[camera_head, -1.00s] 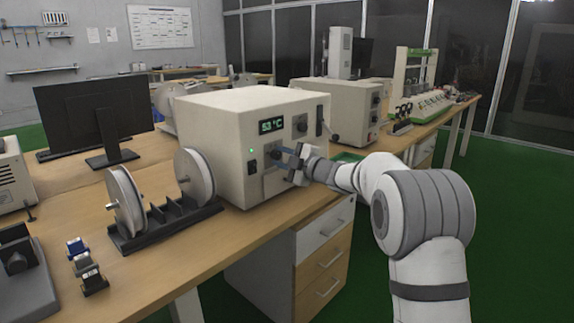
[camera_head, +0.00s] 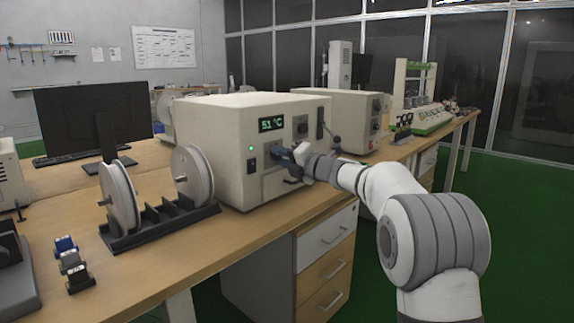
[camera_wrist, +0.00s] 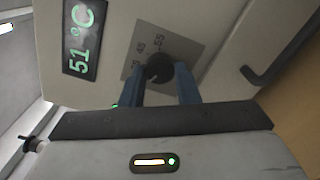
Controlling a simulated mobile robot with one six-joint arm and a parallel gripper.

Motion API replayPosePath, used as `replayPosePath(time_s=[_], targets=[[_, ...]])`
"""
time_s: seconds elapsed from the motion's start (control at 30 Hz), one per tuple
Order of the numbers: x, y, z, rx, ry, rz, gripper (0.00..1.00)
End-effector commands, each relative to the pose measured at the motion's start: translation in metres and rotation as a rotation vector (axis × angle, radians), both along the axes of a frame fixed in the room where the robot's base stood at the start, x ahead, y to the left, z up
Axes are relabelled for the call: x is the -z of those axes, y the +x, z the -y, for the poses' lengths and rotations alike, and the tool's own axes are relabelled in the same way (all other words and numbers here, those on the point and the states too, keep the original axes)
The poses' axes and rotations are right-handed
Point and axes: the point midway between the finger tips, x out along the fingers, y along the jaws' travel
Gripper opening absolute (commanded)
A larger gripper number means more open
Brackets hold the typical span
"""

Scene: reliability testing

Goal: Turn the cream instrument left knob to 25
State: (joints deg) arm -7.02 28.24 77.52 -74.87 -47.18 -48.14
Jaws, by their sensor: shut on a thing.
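The cream instrument (camera_head: 225,160) stands on the wooden bench with its front panel facing right. Its lit green display (camera_head: 272,124) reads 51 °C, also in the wrist view (camera_wrist: 83,40). The left knob (camera_wrist: 159,68) is dark and round, on a grey scale plate (camera_wrist: 143,42) with small numbers; some look like 45 and 55. My gripper (camera_head: 285,156) is at the lower panel and hides most of the knob in the head view. In the wrist view my gripper's blue fingers (camera_wrist: 161,84) are closed around the knob from both sides. The knob's pointer cannot be made out.
Another dark knob (camera_head: 302,127) is higher on the panel, and a handle (camera_wrist: 262,72) is beside the plate. A spool rack (camera_head: 160,229) stands left of the instrument. A second cream instrument (camera_head: 345,105) is behind. The front bench edge is clear.

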Motion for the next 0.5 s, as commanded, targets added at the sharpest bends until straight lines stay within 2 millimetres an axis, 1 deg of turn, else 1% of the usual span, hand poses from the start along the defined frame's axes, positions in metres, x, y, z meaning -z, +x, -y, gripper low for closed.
replayPosePath(time_s=[0.2,0.5], targets=[[-0.0027,-0.0010,-0.0019,-0.003,-0.055,0.080,0.06],[-0.0044,-0.0007,-0.0016,-0.001,-0.083,0.119,0.06]])
